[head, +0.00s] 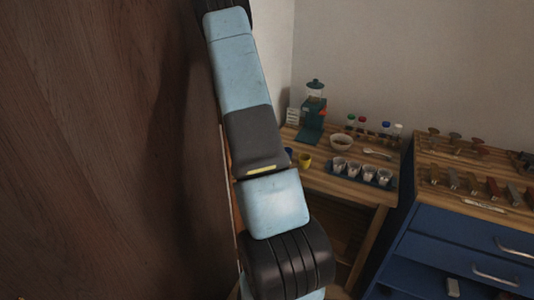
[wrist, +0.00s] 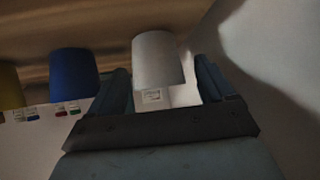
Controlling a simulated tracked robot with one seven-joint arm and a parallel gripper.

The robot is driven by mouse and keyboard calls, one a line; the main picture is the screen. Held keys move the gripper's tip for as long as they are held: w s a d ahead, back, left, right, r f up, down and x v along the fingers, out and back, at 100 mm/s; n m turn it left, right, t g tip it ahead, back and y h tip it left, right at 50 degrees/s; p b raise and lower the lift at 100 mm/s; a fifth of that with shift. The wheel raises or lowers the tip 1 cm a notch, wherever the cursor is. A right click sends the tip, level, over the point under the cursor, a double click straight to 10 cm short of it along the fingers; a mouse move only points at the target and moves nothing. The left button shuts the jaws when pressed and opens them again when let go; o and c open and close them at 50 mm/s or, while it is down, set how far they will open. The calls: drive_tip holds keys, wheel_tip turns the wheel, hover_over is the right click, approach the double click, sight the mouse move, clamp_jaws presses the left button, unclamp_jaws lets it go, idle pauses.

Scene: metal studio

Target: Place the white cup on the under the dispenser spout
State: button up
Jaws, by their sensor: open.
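The white cup (wrist: 157,60) shows in the wrist view, against a wooden surface at the top of the picture. My gripper (wrist: 164,78) is open, with one finger on each side of the white cup; I cannot tell whether either finger touches it. A blue cup (wrist: 73,74) stands to the left of the gripper. In the head view the dispenser (head: 313,112), teal with a clear top, stands at the back of the wooden table (head: 340,187). Its spout is too small to make out. My arm hides the gripper and the white cup in the head view.
A yellow cup (head: 304,161) stands near the blue one. A bowl (head: 342,142), a tray (head: 385,184) of several small cups, a spoon (head: 377,154) and colour-topped bottles (head: 362,124) share the table. A blue cabinet (head: 440,247) stands right; a dark wooden panel (head: 90,150) fills the left.

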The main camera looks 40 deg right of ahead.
drive_tip(key=shift+c, duration=0.2)
drive_tip(key=c, duration=1.1)
